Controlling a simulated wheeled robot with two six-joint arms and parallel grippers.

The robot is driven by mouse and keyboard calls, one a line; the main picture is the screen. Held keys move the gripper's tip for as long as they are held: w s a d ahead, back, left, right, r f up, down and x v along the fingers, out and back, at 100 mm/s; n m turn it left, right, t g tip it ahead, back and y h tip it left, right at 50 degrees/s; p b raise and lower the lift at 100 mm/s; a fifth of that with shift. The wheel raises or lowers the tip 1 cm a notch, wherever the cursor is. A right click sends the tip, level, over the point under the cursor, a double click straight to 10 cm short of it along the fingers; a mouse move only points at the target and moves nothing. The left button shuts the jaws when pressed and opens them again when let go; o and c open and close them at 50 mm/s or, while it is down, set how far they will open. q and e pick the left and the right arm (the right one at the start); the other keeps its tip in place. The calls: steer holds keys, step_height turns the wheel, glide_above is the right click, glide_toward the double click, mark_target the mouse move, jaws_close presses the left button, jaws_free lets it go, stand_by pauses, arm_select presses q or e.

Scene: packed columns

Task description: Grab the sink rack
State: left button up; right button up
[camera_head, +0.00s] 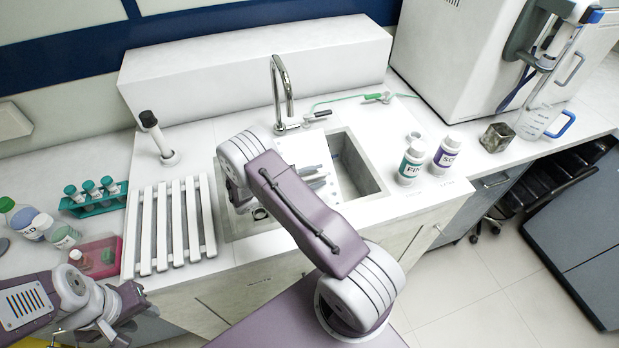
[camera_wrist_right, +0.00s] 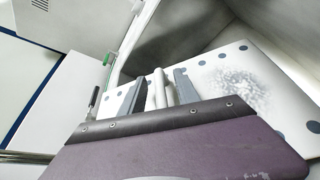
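A white slatted rack (camera_head: 172,228) lies on the counter left of the sink. A white panel with grey dots stands in the sink (camera_head: 362,180); the right wrist view shows this panel (camera_wrist_right: 268,88) close up, and I cannot tell which is the sink rack. My right gripper (camera_head: 314,176) is over the sink, at the white panel. In the right wrist view its dark fingers (camera_wrist_right: 158,92) are apart, with pale bars between them; no firm grip shows. My left gripper (camera_head: 122,318) is low at the left, in front of the counter, away from both; its fingertips are unclear.
A chrome faucet (camera_head: 284,95) rises behind the sink. Two labelled white bottles (camera_head: 411,162) (camera_head: 446,154) stand right of it. A green tube rack (camera_head: 94,196), bottles and a pink tray (camera_head: 103,256) are at the left. A beaker (camera_head: 540,118) stands at the far right.

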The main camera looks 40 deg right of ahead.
steer(key=shift+a, duration=0.1)
jaws_close()
stand_by(1.2)
